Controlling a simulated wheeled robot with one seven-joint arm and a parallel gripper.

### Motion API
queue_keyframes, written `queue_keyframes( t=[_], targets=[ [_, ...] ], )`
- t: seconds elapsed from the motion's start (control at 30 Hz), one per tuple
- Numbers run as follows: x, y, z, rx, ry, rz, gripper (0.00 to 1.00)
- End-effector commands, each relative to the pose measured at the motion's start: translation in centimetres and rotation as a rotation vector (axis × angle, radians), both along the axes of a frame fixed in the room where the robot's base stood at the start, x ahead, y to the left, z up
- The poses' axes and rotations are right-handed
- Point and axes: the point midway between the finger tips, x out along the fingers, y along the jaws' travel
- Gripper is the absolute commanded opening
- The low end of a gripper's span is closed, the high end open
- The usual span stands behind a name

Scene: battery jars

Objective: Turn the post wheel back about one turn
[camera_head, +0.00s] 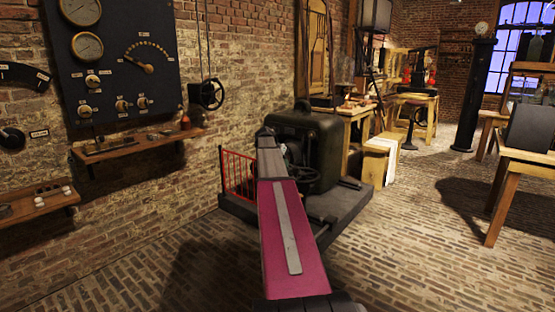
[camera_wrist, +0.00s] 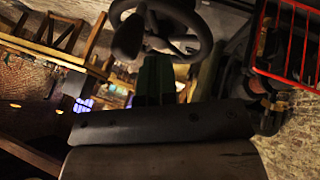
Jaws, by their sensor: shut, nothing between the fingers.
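The post wheel is a dark spoked handwheel (camera_wrist: 205,40) with a knob-like handle (camera_wrist: 128,38), at the top of the wrist view. Its upper part is cut off by the frame. In the head view, a dark handwheel (camera_head: 314,173) shows just right of my arm, in front of the rounded dark machine. My gripper (camera_wrist: 154,62) points up at the wheel in the wrist view, with its narrow dark green fingers together and nothing between them. The fingertips are close to the lower rim; I cannot tell whether they touch. My arm hides the gripper in the head view.
The machine (camera_head: 322,130) stands on a low dark plinth (camera_head: 345,208). A red railing (camera_head: 238,173) stands left of my arm, and upper right in the wrist view. Another handwheel (camera_head: 207,95) hangs at the brick wall beside a dial panel (camera_head: 110,50).

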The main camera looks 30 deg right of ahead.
Motion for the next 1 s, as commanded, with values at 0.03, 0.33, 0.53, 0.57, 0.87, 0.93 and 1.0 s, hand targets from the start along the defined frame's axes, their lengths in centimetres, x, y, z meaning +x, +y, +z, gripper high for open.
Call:
queue_keyframes(
  t=[0.03,0.33,0.53,0.57,0.87,0.93,1.0],
  targets=[
    [-0.6,-0.3,-0.1,0.0,-0.001,-0.001,0.0],
    [-1.7,-1.4,-0.4,0.001,0.001,0.0,0.0],
    [-1.6,-1.4,-0.4,0.0,0.001,0.001,0.0],
    [-1.6,-1.4,-0.4,0.0,0.001,0.001,0.0],
    [-2.2,-1.5,-0.4,0.0,0.0,0.038,0.0],
    [-2.3,-1.5,-0.4,0.0,0.001,0.051,0.0],
    [-2.4,-1.5,-0.4,0.0,0.001,0.058,0.0]
  ],
)
